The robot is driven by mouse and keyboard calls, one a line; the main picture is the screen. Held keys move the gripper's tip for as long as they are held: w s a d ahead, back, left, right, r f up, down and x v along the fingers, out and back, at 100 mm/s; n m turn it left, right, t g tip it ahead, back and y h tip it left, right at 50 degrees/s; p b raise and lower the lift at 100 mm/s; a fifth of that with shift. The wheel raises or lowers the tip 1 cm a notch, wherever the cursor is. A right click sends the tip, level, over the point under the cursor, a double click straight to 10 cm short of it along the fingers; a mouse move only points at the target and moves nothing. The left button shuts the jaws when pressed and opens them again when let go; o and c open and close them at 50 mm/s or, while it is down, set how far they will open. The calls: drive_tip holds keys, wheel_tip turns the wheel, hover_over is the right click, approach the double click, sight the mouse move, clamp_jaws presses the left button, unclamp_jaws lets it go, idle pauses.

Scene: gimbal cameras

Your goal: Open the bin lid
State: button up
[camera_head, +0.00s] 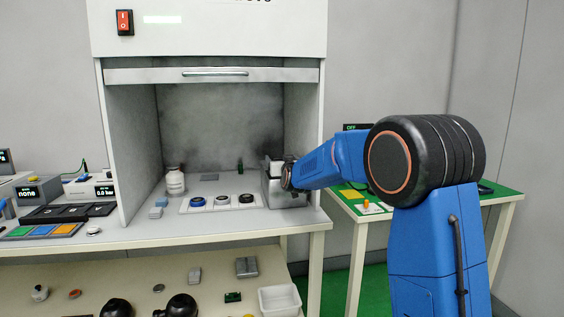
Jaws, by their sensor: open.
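A grey box (272,188), which looks like the bin, stands inside the fume hood at its right wall. Its top shows light and dark parts; whether its lid is up or down is not clear. My gripper (287,174) is at the end of my blue arm, reaching in from the right. It is open, at the upper part of the box. The fingertips are small and dark here, and I cannot tell whether they touch the lid. The arm hides part of the box's right side.
The hood's raised sash (215,74) hangs above the opening. A white jar (175,182) and a pale tray (183,209) with several round caps stand left of the box. A green-topped table (505,192) is at the right. A white tub (280,301) sits on the lower shelf.

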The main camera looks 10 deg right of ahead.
drive_tip(key=s, duration=1.7)
drive_tip(key=shift+s, duration=0.2)
drive_tip(key=s+d+f+g, duration=0.2)
drive_tip(key=s+f+g, duration=0.2)
drive_tip(key=s, duration=1.2)
drive_tip(key=s+d+f+g, duration=0.2)
drive_tip(key=s+f+g, duration=0.2)
drive_tip(key=s+f, duration=0.5)
drive_tip(key=s+d+f+g, duration=0.3)
drive_tip(key=s+f+g, duration=0.2)
drive_tip(key=s, duration=1.9)
drive_tip(key=shift+s+f, duration=0.3)
drive_tip(key=shift+f, duration=0.65)
